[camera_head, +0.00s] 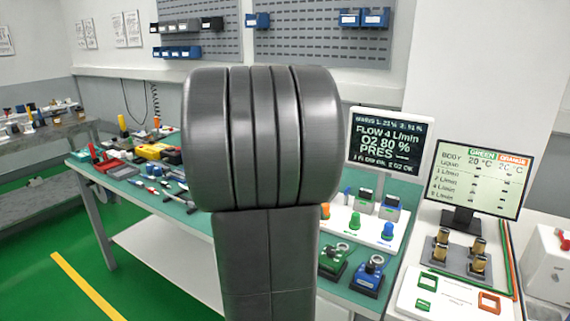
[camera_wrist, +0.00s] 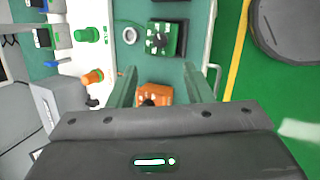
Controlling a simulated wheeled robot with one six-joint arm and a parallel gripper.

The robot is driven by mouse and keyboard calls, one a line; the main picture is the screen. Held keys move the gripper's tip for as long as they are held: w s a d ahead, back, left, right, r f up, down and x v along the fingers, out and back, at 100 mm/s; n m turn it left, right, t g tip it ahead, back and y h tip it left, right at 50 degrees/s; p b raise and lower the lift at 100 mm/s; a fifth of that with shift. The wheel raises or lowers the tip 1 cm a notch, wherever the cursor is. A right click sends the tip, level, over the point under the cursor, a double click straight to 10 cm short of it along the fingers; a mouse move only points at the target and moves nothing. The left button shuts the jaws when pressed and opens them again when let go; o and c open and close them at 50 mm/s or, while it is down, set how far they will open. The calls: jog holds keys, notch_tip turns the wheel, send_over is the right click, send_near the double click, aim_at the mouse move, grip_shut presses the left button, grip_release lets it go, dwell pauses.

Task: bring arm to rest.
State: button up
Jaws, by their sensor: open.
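My gripper (camera_wrist: 160,69) shows in the wrist view with its two fingers spread apart and nothing held between them. An orange device with a black knob (camera_wrist: 154,95) shows below and between the fingers, on the green bench top (camera_wrist: 178,68). I cannot tell how far the fingers are above it. In the head view my own arm stands upright in the middle and hides part of the bench; my gripper does not show there.
In the head view, a flow monitor (camera_head: 383,143) and a second screen (camera_head: 478,177) stand at the right. Green (camera_head: 341,261) and blue (camera_head: 370,275) devices sit near the bench's front edge. Tools clutter the left bench (camera_head: 108,166). Green floor (camera_head: 62,290) is clear at lower left.

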aim_at(330, 250)
jog(key=b+x, duration=0.1)
jog(key=x, duration=1)
jog(key=shift+w+d+f, duration=0.1)
jog(key=shift+f, duration=0.1)
jog(key=shift+r, duration=0.1)
